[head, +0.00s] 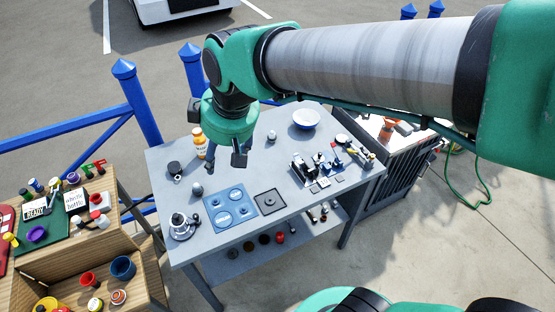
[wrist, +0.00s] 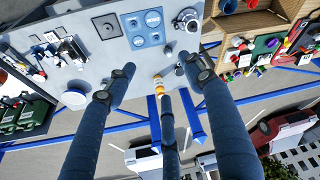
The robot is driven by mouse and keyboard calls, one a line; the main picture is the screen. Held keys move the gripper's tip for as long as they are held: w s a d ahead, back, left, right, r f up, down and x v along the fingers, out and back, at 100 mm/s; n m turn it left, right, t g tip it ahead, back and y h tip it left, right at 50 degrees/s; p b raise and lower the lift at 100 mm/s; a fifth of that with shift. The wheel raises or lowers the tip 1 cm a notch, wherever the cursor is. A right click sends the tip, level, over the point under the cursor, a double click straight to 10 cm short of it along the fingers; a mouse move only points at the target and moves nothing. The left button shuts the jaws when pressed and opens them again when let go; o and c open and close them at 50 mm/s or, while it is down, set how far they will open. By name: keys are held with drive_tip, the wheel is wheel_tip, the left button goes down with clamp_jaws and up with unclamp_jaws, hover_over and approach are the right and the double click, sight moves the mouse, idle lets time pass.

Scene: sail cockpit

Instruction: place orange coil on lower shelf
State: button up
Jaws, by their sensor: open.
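My gripper (head: 216,152) is open and empty, its fingers pointing down above the grey table (head: 240,170). In the wrist view its spread fingers (wrist: 160,78) hold nothing. The lower shelf (head: 262,254) runs under the table; several small dark and red items stand on it, and the tabletop hides part of it. I cannot pick out an orange coil for sure. An orange object (head: 387,127) lies on the cabinet at the right, and a small orange round item (head: 118,297) is in the wooden unit at the left; both are too small to tell.
On the table are an orange-and-white bottle (head: 199,142) near my gripper, a blue-and-white bowl (head: 306,119), blue panels (head: 230,208) and small hardware. A wooden unit (head: 60,262) is at the left. The slatted cabinet (head: 385,178) adjoins at the right; a blue railing (head: 65,135) stands behind.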

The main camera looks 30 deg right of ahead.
drive_tip(key=s+d+m+t+h, duration=0.1)
drive_tip(key=s+d+m, duration=0.5)
drive_tip(key=s+d, duration=0.3)
drive_tip(key=shift+s+d+r+m+t, duration=0.3)
drive_tip(key=shift+s+r+m, duration=0.15)
drive_tip(key=shift+s, duration=1.7)
